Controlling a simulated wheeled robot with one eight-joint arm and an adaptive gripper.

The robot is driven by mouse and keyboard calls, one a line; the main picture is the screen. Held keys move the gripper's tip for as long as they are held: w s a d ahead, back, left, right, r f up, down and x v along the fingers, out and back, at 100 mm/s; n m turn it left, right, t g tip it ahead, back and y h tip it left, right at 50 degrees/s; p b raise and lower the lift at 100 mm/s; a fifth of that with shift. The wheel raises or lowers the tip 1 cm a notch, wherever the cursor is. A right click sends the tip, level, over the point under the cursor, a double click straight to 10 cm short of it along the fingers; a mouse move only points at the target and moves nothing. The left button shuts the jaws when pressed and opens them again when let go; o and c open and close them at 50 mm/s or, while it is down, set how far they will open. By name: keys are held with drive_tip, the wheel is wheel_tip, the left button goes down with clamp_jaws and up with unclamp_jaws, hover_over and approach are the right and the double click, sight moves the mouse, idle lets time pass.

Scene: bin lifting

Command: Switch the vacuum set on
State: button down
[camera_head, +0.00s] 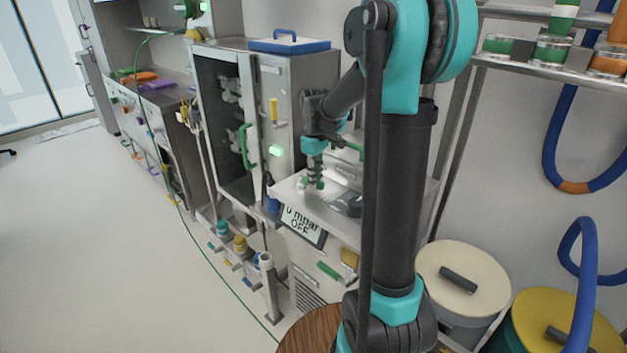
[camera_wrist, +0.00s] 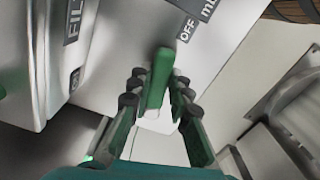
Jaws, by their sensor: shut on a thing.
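My gripper (camera_head: 312,183) points down over the grey top of the vacuum set (camera_head: 290,188) in the head view. In the wrist view, my gripper (camera_wrist: 158,90) has its dark-padded fingers closed around a green switch lever (camera_wrist: 161,66). A pale base shows below the lever between the fingers. The display (camera_head: 303,224) on the front of the set reads "0 mbar OFF". The label OFF (camera_wrist: 187,33) also shows in the wrist view, just beyond the lever's tip. The lever is hidden by my gripper in the head view.
A steel cabinet (camera_head: 273,75) with a green handle stands behind on the left. Coloured valves (camera_head: 240,244) sit low in front of it. Lidded drums (camera_head: 462,281) and a blue hose (camera_head: 592,185) are at the right. The floor at left is open.

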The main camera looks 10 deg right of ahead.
drive_tip(key=w+n, duration=0.1)
drive_tip(key=n, duration=0.1)
drive_tip(key=w+d+n, duration=0.1)
drive_tip(key=n, duration=0.1)
drive_tip(key=shift+n, duration=0.3)
drive_tip(key=w+n, duration=0.1)
drive_tip(key=n, duration=0.2)
drive_tip(key=shift+w+d+n, duration=0.15)
drive_tip(key=shift+w+n, duration=0.15)
drive_tip(key=shift+w, duration=0.05)
drive_tip(key=n, duration=0.1)
drive_tip(key=w+n, duration=0.1)
drive_tip(key=n, duration=0.1)
drive_tip(key=shift+w+n, duration=0.25)
drive_tip(key=shift+n, duration=0.05)
drive_tip(key=shift+w+a+n, duration=0.25)
drive_tip(key=shift+w+n, duration=0.15)
drive_tip(key=shift+n, duration=0.45)
drive_tip(key=shift+w+a+n, duration=0.25)
drive_tip(key=shift+w+n, duration=0.1)
drive_tip(key=shift+n, duration=0.5)
drive_tip(key=c, duration=1.4)
unclamp_jaws()
wheel_tip(320, 180, up, 12)
